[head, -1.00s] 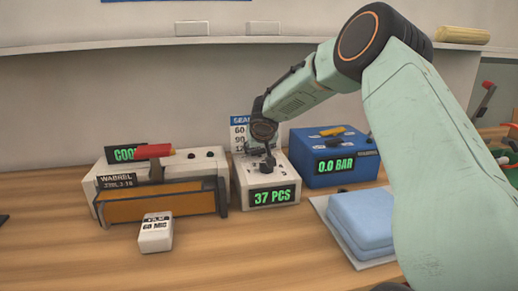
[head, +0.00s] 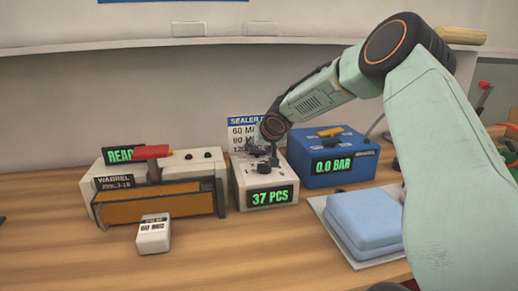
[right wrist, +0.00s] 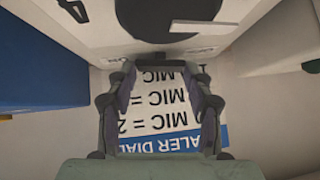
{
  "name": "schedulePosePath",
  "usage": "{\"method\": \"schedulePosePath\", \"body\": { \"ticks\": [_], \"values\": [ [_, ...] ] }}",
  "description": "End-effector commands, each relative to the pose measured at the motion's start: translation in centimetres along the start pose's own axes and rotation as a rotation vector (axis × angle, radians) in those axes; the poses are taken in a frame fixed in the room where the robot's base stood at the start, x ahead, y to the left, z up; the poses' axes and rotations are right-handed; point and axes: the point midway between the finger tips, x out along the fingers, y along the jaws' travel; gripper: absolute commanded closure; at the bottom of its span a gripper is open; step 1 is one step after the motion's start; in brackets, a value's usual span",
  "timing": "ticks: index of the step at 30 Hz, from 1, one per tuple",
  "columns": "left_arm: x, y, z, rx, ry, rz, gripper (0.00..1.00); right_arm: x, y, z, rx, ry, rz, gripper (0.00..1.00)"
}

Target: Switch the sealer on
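The sealer (head: 178,168) is a white box at the left, labelled WABREL, with a red-handled lever (head: 150,152) and a brown front bar (head: 150,206). Its green display (head: 122,155) is partly hidden and shows "READ". Small dark round parts sit on its top at the right. My right gripper (head: 256,150) is above the back of the white counter box, right of the sealer and apart from it. In the right wrist view its fingers (right wrist: 158,75) are spread with nothing between them; the sealer dial card (right wrist: 165,110) shows behind.
The white counter box (head: 270,197) reads "37 PCS" and has a black knob. A blue box (head: 335,160) reading "0.0 BAR" and blue pads (head: 365,222) are to the right. A small white film block (head: 154,235) stands before the sealer.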

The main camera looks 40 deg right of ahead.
Motion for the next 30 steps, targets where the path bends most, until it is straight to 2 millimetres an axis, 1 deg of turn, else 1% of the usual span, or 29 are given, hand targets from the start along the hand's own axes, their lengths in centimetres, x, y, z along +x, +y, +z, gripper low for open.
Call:
{"method": "schedulePosePath", "body": {
  "ticks": [1, 8, 17, 20, 23, 30],
  "values": [
    [0.0, 0.0, 0.0, 0.000, 0.000, 0.000, 0.60, 0.0, 0.0, 0.0, 0.003, 0.000, -0.001, 0.45],
    [0.0, 0.0, 0.0, 0.000, 0.000, 0.000, 0.60, 0.0, 0.0, 0.0, 0.002, 0.000, 0.000, 0.26],
    [0.0, 0.0, 0.0, 0.000, 0.000, 0.000, 0.60, 0.0, 0.0, 0.0, 0.001, 0.000, 0.000, 0.25],
    [0.0, 0.0, 0.0, 0.000, 0.000, 0.000, 0.60, -0.4, 0.0, 0.0, 0.003, -0.001, 0.000, 0.25],
    [0.0, 0.0, 0.0, 0.000, 0.000, 0.000, 0.60, -1.3, 0.0, -0.1, 0.003, 0.000, -0.002, 0.25],
    [0.0, 0.0, 0.0, 0.000, 0.000, 0.000, 0.60, -4.6, -0.1, -0.1, 0.005, 0.001, -0.004, 0.25]
  ]
}}
